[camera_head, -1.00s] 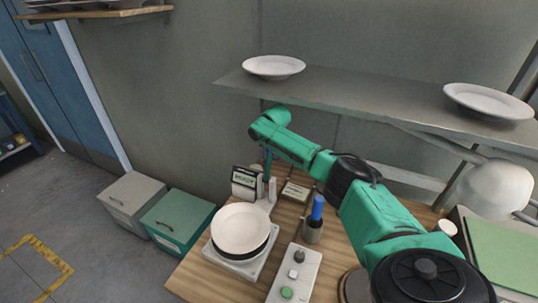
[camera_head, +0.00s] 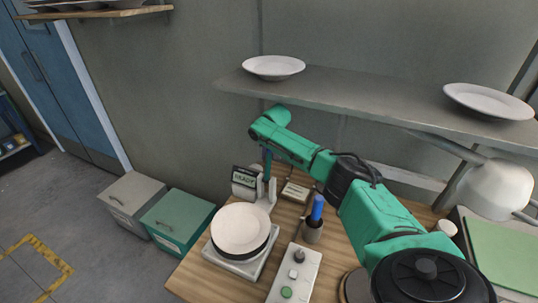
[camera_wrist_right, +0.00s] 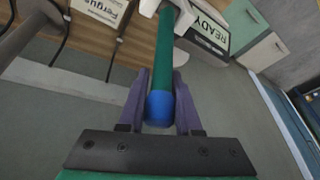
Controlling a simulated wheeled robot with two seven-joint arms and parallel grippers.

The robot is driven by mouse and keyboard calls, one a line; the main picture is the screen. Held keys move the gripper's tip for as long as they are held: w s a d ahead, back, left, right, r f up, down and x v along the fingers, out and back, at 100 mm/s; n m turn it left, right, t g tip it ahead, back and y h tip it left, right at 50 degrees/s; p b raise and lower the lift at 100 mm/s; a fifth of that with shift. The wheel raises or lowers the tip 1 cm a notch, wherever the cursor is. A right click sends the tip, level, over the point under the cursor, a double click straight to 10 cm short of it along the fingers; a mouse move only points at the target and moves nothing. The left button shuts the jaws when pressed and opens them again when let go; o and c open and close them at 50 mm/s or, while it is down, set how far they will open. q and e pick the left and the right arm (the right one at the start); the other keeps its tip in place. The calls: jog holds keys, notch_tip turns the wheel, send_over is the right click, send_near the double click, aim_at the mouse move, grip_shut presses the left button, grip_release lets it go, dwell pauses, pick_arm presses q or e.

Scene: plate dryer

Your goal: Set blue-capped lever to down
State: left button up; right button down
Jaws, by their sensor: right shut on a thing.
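The blue-capped lever shows in the right wrist view as a green stem with a rounded blue cap (camera_wrist_right: 160,107). The stem runs from a pale housing at the top edge down to the cap. My right gripper (camera_wrist_right: 160,100) is shut on the cap, with one purple finger on each side. In the head view, the lever (camera_head: 267,160) is a thin dark blue-green strip beside the READY sign, mostly hidden by my right arm. My left gripper is not in view.
A dryer with a white plate (camera_head: 241,230) stands beside a button box (camera_head: 295,274) on the wooden table. A cup with a blue-handled tool (camera_head: 313,226) stands close to my right arm. A shelf (camera_head: 340,95) with two plates hangs above the arm.

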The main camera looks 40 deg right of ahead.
jog(key=shift+s+a+r+t+h, duration=0.1)
jog(key=shift+s+a+t+h, duration=0.15)
jog(key=shift+a+h, duration=0.25)
jog(key=shift+s+a+r+t+h, duration=0.1)
jog(key=shift+s+a+t+h, duration=0.2)
jog(key=shift+h, duration=0.2)
jog(key=shift+s+a+n+t+h, duration=0.3)
jog(key=shift+a+h, duration=0.2)
jog(key=shift+a, duration=0.15)
jog(key=shift+s+a+t+h+b, duration=0.35)
jog(key=shift+a+t+h+b, duration=0.2)
jog(key=shift+a+h+b, duration=0.35)
jog(key=shift+s+a+t+h+b, duration=0.3)
jog(key=shift+a+h+b, duration=0.15)
jog(key=shift+h+b, duration=0.35)
